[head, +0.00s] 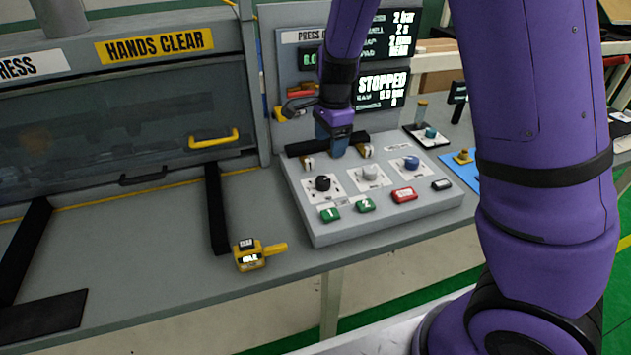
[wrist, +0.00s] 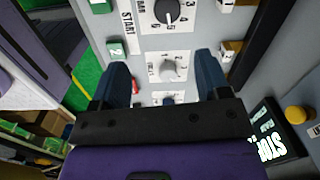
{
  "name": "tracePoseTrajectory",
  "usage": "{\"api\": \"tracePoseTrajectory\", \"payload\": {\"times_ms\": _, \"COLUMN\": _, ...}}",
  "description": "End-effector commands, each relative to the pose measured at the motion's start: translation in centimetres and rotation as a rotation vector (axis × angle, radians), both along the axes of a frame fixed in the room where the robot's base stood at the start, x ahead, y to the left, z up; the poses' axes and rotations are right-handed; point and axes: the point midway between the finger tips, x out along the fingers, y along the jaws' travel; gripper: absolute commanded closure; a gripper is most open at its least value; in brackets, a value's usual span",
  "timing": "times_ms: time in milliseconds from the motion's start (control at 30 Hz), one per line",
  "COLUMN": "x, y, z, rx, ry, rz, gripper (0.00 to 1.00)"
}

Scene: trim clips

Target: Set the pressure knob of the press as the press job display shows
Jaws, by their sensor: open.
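The pressure knob (head: 323,183) is black and sits at the left of the grey control panel (head: 345,225). In the wrist view the black knob (wrist: 167,12) is at the top edge, next to a "BAR" label, partly cut off. I cannot read its setting surely. The press job display (head: 390,35) is dark with white text; its top line looks like "2 bar" or "3 bar", and my arm partly covers it. My gripper (head: 335,145) is above the panel's back part. In the wrist view my gripper (wrist: 165,80) is open, with a grey knob (wrist: 173,68) showing between its fingers.
A blue knob (head: 411,162), green buttons 1 (head: 330,214) and 2 (head: 365,205) and a red button (head: 404,195) share the panel. Small toggles stand behind the knobs. A "STOPPED" display (head: 382,88) is behind. A yellow device (head: 250,255) lies left.

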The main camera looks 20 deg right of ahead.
Motion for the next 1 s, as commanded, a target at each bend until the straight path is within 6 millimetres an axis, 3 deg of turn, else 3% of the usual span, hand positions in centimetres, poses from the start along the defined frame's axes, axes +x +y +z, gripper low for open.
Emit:
{"api": "tracePoseTrajectory", "payload": {"times_ms": 100, "x": 0.8, "y": 0.3, "z": -1.8, "rx": -0.031, "ry": 0.011, "rz": -0.060, "gripper": 0.31}}
{"api": "tracePoseTrajectory", "payload": {"times_ms": 367, "x": 1.3, "y": 0.4, "z": -3.4, "rx": -0.046, "ry": 0.015, "rz": -0.098, "gripper": 0.31}}
{"api": "tracePoseTrajectory", "payload": {"times_ms": 800, "x": 1.2, "y": 0.3, "z": -10.5, "rx": -0.045, "ry": 0.016, "rz": -0.098, "gripper": 0.31}}
{"api": "tracePoseTrajectory", "payload": {"times_ms": 1000, "x": 1.2, "y": 0.3, "z": -12.7, "rx": -0.045, "ry": 0.014, "rz": -0.096, "gripper": 0.31}}
